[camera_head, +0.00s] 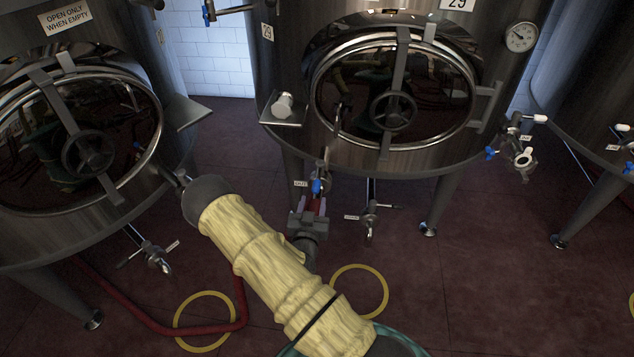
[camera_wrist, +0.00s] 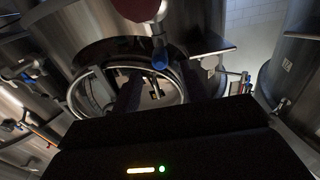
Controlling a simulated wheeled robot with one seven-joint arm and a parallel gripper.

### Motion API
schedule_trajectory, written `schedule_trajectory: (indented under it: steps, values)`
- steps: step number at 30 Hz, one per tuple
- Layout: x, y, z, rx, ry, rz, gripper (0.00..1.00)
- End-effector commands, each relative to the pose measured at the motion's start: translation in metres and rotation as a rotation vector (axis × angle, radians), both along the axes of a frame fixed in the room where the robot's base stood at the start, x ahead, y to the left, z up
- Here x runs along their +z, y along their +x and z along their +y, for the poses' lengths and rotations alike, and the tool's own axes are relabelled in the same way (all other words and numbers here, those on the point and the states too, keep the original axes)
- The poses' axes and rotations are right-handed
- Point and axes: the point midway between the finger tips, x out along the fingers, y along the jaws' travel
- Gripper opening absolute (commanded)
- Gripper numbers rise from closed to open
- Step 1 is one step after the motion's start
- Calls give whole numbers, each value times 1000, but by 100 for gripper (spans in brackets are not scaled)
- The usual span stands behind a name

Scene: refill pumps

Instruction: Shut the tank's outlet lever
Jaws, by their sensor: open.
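The steel tank numbered 29 (camera_head: 286,62) stands at the centre of the head view. Low on its front is a labelled outlet valve with a blue-handled lever (camera_head: 317,187); the label is too small to read. The blue handle also shows in the wrist view (camera_wrist: 160,60), beyond my gripper. My gripper (camera_head: 309,210) is open just below the valve, close to the lever, with something red showing between or behind its fingers. I cannot tell whether a finger touches the lever. My yellow-sleeved arm reaches up to it from below.
A second labelled valve (camera_head: 370,212) hangs just right of my gripper. Another tank (camera_head: 40,240) stands left with its own valve (camera_head: 155,258). A red hose (camera_head: 140,318) lies on the floor near yellow rings (camera_head: 204,350). A side valve (camera_head: 522,150) juts out at right.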

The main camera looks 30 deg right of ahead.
Motion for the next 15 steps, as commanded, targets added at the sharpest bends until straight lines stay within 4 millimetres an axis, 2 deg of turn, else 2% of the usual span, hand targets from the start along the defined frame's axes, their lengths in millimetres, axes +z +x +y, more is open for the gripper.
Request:
schedule_trajectory:
  steps: [9,15]
  values:
    - [0,47,-32,0,-1,-1,43]
    - [0,71,-48,0,-1,-1,43]
